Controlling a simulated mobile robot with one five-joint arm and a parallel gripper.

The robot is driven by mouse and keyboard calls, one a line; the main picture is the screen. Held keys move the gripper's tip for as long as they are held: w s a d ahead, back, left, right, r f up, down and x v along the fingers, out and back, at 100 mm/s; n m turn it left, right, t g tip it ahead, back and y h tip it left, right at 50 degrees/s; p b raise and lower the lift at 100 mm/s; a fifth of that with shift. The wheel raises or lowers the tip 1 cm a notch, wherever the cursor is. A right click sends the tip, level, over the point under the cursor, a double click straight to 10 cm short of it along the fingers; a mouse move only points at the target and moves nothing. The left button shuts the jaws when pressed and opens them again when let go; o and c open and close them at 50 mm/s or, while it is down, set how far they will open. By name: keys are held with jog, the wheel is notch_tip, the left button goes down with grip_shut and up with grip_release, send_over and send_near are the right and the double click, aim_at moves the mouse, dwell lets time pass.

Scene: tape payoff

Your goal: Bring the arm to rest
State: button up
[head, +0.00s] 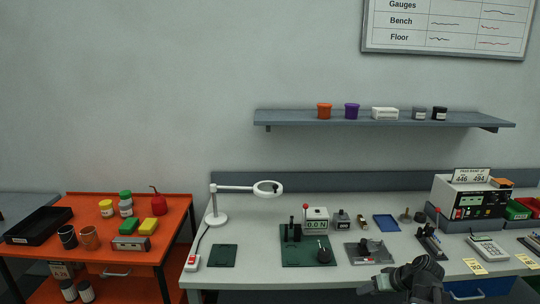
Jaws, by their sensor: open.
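My gripper (384,284) shows at the bottom edge of the head view, right of centre, dark and partly cut off by the frame. It is open, and I see nothing held in it. It is in front of the grey workbench (265,210) or over its front edge; its exact height cannot be told. A dark fixture on a grey plate (362,253) lies just behind it on the bench. The rest of my arm is mostly out of view.
A green mat (290,258) holds small devices left of my gripper. A tester box (463,200), a calculator-like device (487,248) and yellow notes (475,267) are to the right. A magnifier lamp (216,217) stands at left. An orange cart (168,210) is beside the bench.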

jog(key=s+a+f+g+h+p, duration=0.1)
jog(key=s+a+g+h, duration=0.1)
jog(key=a, duration=0.8)
jog(key=s+a+f+g+h, duration=0.1)
jog(key=s+a+g, duration=0.3)
jog(key=a, duration=0.7)
jog(key=shift+s+a+f+m+h+p, duration=0.2)
jog(key=shift+s+m+h+p, duration=0.1)
jog(key=shift+s+h+p, duration=0.15)
jog(key=shift+c, duration=0.3)
